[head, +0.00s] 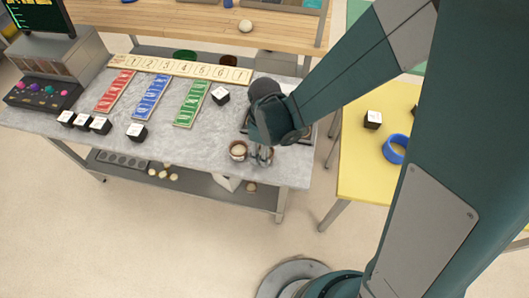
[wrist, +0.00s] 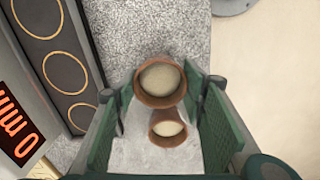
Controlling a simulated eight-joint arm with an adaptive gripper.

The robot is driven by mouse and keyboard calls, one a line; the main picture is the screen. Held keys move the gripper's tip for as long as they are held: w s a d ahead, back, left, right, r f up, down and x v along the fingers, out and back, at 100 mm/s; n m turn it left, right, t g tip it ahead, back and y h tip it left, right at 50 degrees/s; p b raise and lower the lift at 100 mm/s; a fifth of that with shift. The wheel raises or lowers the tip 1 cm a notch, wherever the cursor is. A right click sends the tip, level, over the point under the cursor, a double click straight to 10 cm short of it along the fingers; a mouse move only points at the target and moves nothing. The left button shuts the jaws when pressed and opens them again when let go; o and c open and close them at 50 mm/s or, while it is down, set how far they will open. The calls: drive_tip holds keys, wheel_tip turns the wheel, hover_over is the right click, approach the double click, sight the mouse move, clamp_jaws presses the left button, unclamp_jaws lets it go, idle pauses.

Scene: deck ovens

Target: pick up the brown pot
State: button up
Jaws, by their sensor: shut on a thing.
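My gripper (wrist: 168,86) is shut on a brown pot (wrist: 161,97) with a pale filling, seen between its two green fingers in the wrist view. In the head view my gripper (head: 263,157) is at the front right of the grey table, and its fingers mostly hide this pot. A second brown pot (head: 238,151) with a pale top stands on the table just left of the gripper. It also shows in the wrist view (wrist: 167,129), smaller and below the held pot. I cannot tell how high the held pot is.
A dark panel with orange rings (wrist: 62,73) lies beside the gripper. Coloured strips (head: 152,98) and several black-and-white cubes (head: 136,132) are on the grey table's left (head: 195,150).

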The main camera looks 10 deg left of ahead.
drive_tip(key=shift+r+p, duration=0.55)
drive_tip(key=shift+r, duration=3.9)
drive_tip(key=shift+r, duration=0.1)
